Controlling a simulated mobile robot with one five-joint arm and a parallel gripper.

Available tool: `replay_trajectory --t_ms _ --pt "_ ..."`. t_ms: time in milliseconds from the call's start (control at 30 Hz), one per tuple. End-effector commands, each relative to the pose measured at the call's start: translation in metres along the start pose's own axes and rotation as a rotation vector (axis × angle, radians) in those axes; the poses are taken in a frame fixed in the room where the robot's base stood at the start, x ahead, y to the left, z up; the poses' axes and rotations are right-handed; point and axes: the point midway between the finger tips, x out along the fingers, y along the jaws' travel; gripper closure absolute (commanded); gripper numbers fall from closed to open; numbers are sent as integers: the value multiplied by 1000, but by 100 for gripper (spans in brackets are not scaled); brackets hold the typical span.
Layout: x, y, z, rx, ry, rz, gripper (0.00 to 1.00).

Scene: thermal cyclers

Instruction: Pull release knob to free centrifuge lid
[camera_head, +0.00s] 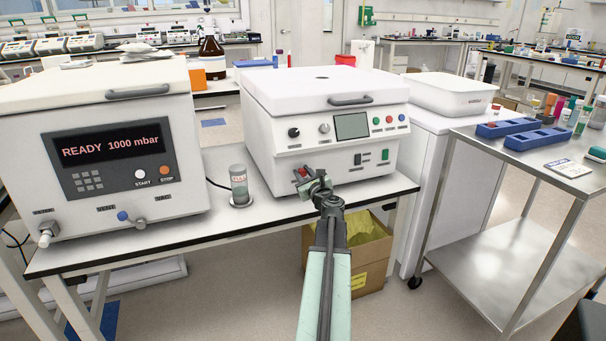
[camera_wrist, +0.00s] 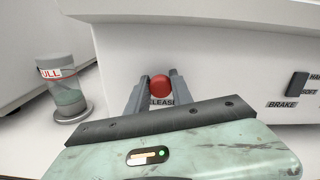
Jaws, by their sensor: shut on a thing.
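The centrifuge (camera_head: 325,125) is a white box on the bench with its lid (camera_head: 318,85) down. Its red release knob (camera_wrist: 160,85) sits low on the front panel, above the label "RELEASE", part of which my gripper hides. In the head view the knob (camera_head: 302,172) shows just behind my gripper (camera_head: 309,181). In the wrist view my gripper (camera_wrist: 159,88) has one finger on each side of the knob and is shut on it. The lid's dark handle (camera_head: 350,100) is at the front edge.
A small cylinder (camera_wrist: 63,88) with a red-marked label stands left of my gripper. A larger machine (camera_head: 110,150) reading "READY 1000 mbar" stands further left. A steel cart (camera_head: 540,205) with blue racks is on the right. An open cardboard box (camera_head: 350,265) is under the bench.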

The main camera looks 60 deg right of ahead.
Motion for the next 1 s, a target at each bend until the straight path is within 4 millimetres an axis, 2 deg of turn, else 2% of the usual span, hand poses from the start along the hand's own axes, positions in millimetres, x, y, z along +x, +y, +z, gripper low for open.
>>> replay_trajectory --t_ms 300,500,733,767,800,833,1000 --pt "-1 -2 0 1 1 -6 100" --pt "-20 -1 0 1 1 -6 100" --pt "-19 -2 0 1 1 -5 100" --pt "-19 -2 0 1 1 -5 67" --pt "-19 -2 0 1 1 -4 56" --pt "-19 -1 0 1 1 -4 50" --pt "-19 0 0 0 0 -1 50"
